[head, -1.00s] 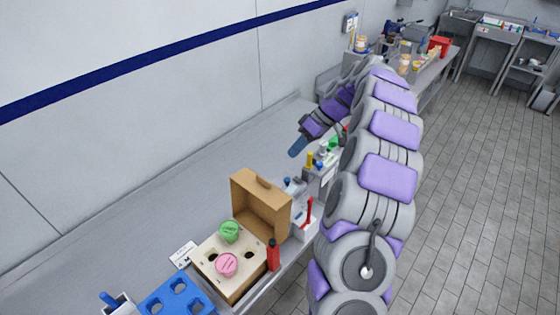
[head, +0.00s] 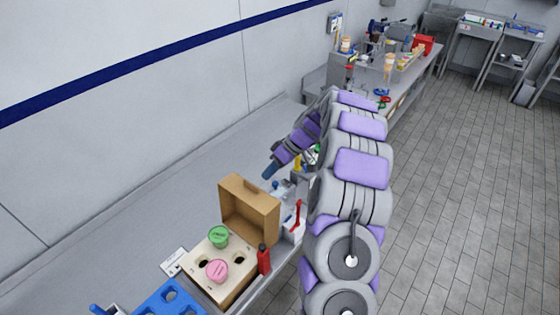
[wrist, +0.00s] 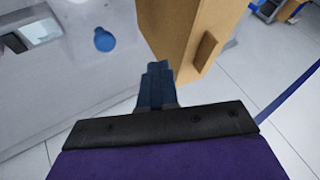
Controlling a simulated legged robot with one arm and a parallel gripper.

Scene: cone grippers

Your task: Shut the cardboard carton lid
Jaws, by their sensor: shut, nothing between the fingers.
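The cardboard carton lid (head: 250,213) stands open and upright at the back edge of the carton (head: 222,268). The carton's top panel has holes, with a green ice cream scoop or lid (head: 218,237) and a pink one (head: 217,270) in or on it. My gripper (head: 268,171) is above and behind the lid in the head view, apart from it. In the wrist view my gripper (wrist: 158,75) is shut and empty, its blue fingers just beside the lid's brown edge (wrist: 190,35). Whether they touch cannot be told.
A red bottle (head: 264,259) stands against the carton's right side. A blue holed rack (head: 170,300) is in front left, with a small white card (head: 174,262) near it. A white container with a red handle (head: 297,218) is right of the lid. The counter at left is clear.

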